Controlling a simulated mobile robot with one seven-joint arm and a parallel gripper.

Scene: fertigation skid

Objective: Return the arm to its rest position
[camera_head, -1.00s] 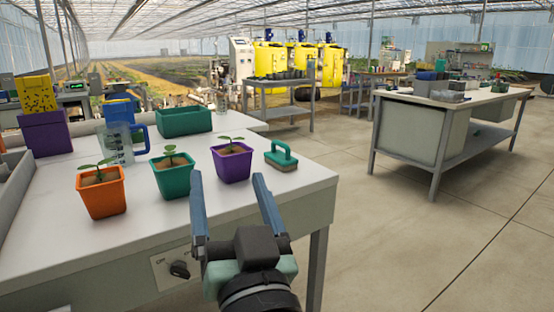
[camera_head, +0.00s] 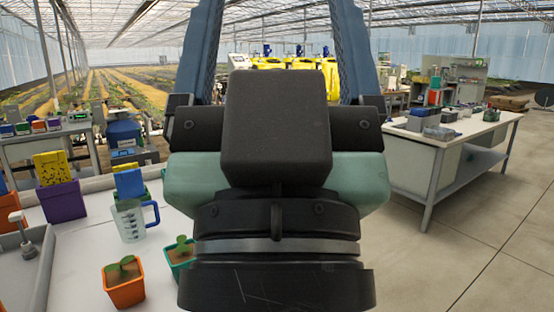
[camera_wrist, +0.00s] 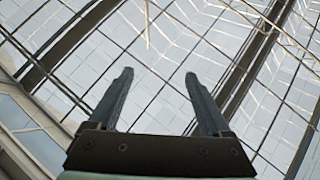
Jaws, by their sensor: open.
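My gripper (camera_wrist: 161,88) is open and empty. In the wrist view its two fingers stand apart with only the greenhouse roof behind them. In the head view my gripper and wrist fill the middle of the picture, raised and close to the camera, with the fingers running up past the top edge. They hide the right part of the white bench (camera_head: 72,260) and most of what stands behind. No object is between the fingers.
On the bench stand an orange pot (camera_head: 123,284) with a seedling, a partly hidden green pot (camera_head: 178,262), a clear jug (camera_head: 130,221) and a purple box (camera_head: 62,202). A second table (camera_head: 430,170) stands at the right. The floor (camera_head: 440,270) before it is clear.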

